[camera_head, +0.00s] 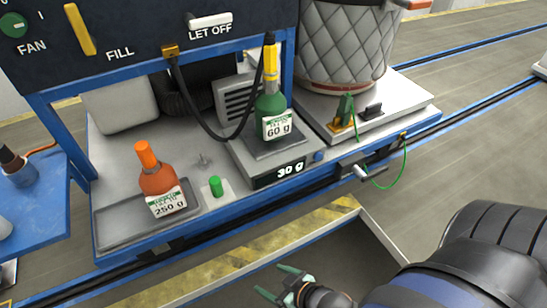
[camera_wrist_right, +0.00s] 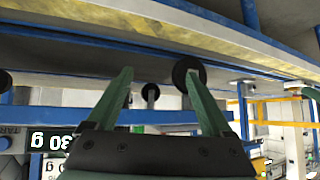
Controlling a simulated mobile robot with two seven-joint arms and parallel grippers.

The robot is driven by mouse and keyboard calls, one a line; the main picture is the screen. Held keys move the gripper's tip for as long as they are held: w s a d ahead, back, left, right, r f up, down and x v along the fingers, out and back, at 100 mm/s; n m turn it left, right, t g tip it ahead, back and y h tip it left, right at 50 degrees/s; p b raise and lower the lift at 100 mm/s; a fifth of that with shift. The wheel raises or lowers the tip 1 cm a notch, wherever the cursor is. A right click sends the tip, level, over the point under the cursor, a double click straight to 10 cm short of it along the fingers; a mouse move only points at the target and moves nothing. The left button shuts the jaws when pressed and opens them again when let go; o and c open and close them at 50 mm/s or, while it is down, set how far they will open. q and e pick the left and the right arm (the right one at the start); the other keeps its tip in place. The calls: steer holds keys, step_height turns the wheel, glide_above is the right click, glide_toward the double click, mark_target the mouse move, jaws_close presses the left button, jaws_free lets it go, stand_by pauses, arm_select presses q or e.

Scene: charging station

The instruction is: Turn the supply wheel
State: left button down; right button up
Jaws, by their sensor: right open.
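I cannot pick out a supply wheel for certain in either view. In the right wrist view, which looks upside down, two dark round discs show past my fingers: a larger disc (camera_wrist_right: 187,75) and a smaller disc (camera_wrist_right: 150,92). I cannot tell whether either is the supply wheel. My right gripper (camera_head: 276,280) is open and empty, low in front of the blue-framed station. It also shows in the right wrist view (camera_wrist_right: 158,72), its green fingers spread apart. My left gripper is not in view.
The station's lower shelf holds an orange bottle (camera_head: 158,182), a green bottle (camera_head: 270,105) on a scale (camera_head: 284,170) reading 30 g, and a green button (camera_head: 215,186). A quilted vessel (camera_head: 345,45) stands at right. A light-edged barrier (camera_head: 400,255) lies near my right arm.

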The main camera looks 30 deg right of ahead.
steer(key=shift+o, duration=0.2)
stand_by(0.3)
steer(key=shift+o, duration=1)
